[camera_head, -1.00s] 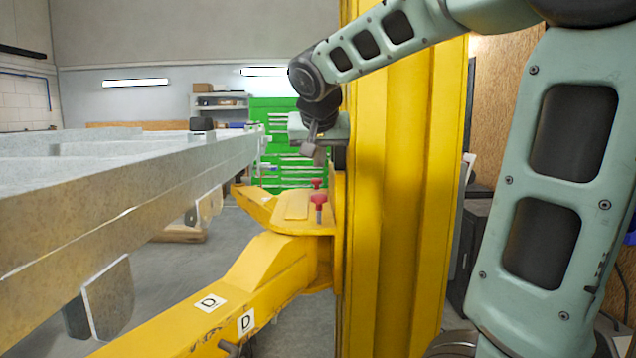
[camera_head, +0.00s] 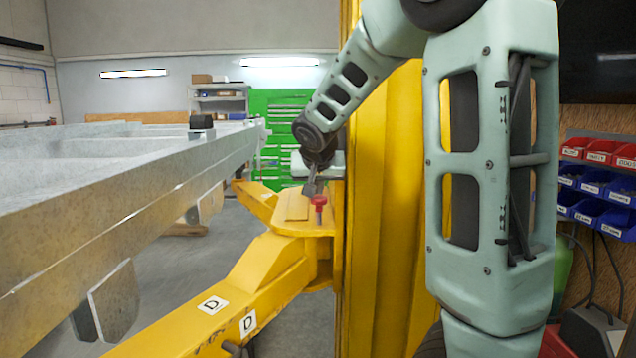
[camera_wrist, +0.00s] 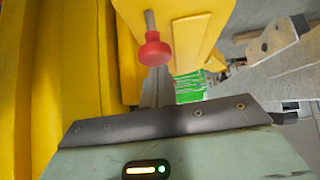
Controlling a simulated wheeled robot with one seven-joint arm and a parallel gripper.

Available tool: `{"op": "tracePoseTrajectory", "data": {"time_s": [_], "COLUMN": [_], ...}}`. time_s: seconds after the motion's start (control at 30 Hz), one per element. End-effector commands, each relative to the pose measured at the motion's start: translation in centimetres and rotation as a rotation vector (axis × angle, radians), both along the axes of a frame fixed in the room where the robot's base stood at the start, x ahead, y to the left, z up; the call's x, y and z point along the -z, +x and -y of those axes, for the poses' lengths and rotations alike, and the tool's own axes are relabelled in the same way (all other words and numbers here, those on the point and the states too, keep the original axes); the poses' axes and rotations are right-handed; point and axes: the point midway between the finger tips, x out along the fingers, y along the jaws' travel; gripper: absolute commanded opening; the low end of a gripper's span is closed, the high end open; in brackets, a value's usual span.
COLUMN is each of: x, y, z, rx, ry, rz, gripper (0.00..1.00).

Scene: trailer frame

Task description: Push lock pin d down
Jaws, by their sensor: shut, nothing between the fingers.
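The near lock pin (camera_head: 319,202) has a red knob on a grey shaft and stands upright on the yellow bracket, above the arm marked D (camera_head: 213,305). My gripper (camera_head: 312,188) is shut and empty, pointing down just behind and above this knob in the head view. Whether it touches the knob is not clear. In the wrist view one red-knobbed pin (camera_wrist: 154,48) stands beyond the shut fingers (camera_wrist: 157,86). I cannot tell which pin that is. A second red pin farther back is hidden behind my gripper in the head view.
The yellow post (camera_head: 380,200) rises close to the right of the bracket. The grey trailer frame (camera_head: 130,205) runs along the left, with a gap of open floor (camera_head: 185,265) between. A green tool cabinet (camera_head: 285,120) stands behind.

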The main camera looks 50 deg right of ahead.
Motion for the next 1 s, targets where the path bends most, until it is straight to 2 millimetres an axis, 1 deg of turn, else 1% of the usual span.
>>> {"op": "tracePoseTrajectory", "data": {"time_s": [0.47,0.57,0.83,1.0], "x": [0.5,1.1,3.8,4.1], "y": [0.1,0.1,0.1,0.1], "z": [0.2,0.2,0.2,0.1], "rx": [0.000,0.000,0.001,0.000], "ry": [0.001,0.000,0.001,0.001], "rz": [0.001,0.002,0.001,-0.001], "gripper": [0.00,0.00,0.00,0.00]}}
